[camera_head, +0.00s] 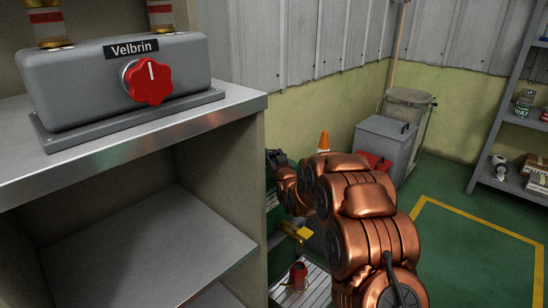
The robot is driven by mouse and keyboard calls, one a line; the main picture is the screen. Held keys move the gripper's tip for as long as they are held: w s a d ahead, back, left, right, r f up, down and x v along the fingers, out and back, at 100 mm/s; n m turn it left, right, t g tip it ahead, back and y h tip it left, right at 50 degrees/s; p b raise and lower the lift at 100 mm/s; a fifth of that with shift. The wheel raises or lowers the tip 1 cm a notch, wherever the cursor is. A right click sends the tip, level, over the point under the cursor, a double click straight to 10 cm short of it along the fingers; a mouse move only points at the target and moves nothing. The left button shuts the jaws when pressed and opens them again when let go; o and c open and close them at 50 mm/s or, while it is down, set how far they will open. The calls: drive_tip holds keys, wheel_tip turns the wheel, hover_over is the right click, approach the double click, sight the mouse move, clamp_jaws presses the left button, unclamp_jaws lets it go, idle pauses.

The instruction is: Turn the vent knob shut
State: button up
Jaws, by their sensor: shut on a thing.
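The red lobed knob (150,82) is on the front of a grey metal box (70,90) labelled "Velbrin". Its white mark points about straight up. The box sits on top of the grey shelf unit at left. My copper arm reaches from the bottom right towards the shelf's right side. My gripper (276,158) seems to be the small dark shape at the arm's far end, well apart from the red knob. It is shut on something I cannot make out. Its fingers are largely hidden by the shelf side and the arm.
The shelf unit (258,150) stands close at left. Beyond it, a yellow part (297,230) and a red can (298,275) show low down. A grey cabinet (383,145) and an orange cone (324,140) stand behind my arm. Open green floor (470,240) lies at right.

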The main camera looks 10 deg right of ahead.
drive_tip(key=shift+r, duration=0.1)
drive_tip(key=o, duration=1.1)
drive_tip(key=shift+o, duration=0.2)
drive_tip(key=s, duration=1.2)
drive_tip(key=shift+d, duration=0.4)
